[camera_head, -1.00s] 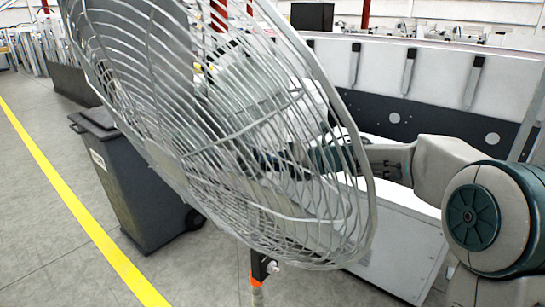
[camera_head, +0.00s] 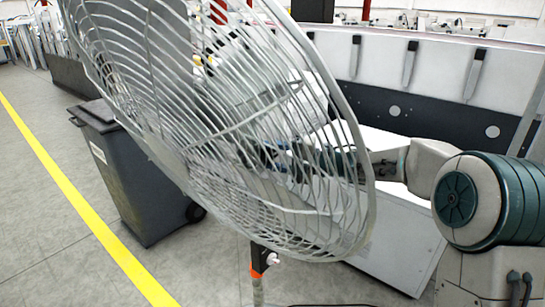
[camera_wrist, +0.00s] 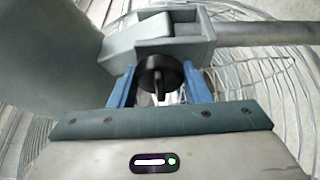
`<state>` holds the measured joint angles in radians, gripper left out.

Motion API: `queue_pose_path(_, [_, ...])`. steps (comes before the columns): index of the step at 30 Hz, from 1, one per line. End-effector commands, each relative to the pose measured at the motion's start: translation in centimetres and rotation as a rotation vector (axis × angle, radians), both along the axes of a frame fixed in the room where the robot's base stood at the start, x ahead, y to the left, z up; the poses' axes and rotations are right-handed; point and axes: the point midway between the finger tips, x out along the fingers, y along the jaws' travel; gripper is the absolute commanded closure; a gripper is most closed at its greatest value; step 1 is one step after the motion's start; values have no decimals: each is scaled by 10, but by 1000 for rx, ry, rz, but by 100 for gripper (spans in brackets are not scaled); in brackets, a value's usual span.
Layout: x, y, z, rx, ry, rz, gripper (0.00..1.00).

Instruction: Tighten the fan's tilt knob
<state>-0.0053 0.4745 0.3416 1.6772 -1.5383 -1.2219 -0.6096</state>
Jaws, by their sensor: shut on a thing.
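The fan (camera_head: 230,130) fills the middle of the head view, its round wire cage tilted. In the wrist view the black tilt knob (camera_wrist: 160,76) sits below a grey bracket (camera_wrist: 160,40) on the fan's mount. My gripper (camera_wrist: 160,88) has its two blue fingers on either side of the knob and is shut on it. In the head view my gripper is behind the cage wires, which partly hide it, and the knob cannot be made out there.
A dark wheeled bin (camera_head: 130,170) stands left of the fan, near a yellow floor line (camera_head: 80,215). A white cabinet (camera_head: 400,245) and a long machine with a black panel (camera_head: 440,125) stand to the right. The fan's pole (camera_head: 258,285) has an orange band.

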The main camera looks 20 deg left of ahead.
Motion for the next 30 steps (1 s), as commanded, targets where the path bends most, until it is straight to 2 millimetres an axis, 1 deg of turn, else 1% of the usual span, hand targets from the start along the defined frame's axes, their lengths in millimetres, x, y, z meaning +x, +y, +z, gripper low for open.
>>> queue_pose_path(6, [-1,0,-1,13,36,2,79])
queue_pose_path(18, [-1,0,-1,15,41,2,79])
queue_pose_path(19, [-1,0,-1,15,41,2,51])
queue_pose_path(20, [-1,0,-1,15,41,2,43])
queue_pose_path(21, [-1,0,-1,15,40,2,37])
queue_pose_path(30, [0,-2,-1,15,38,-1,37])
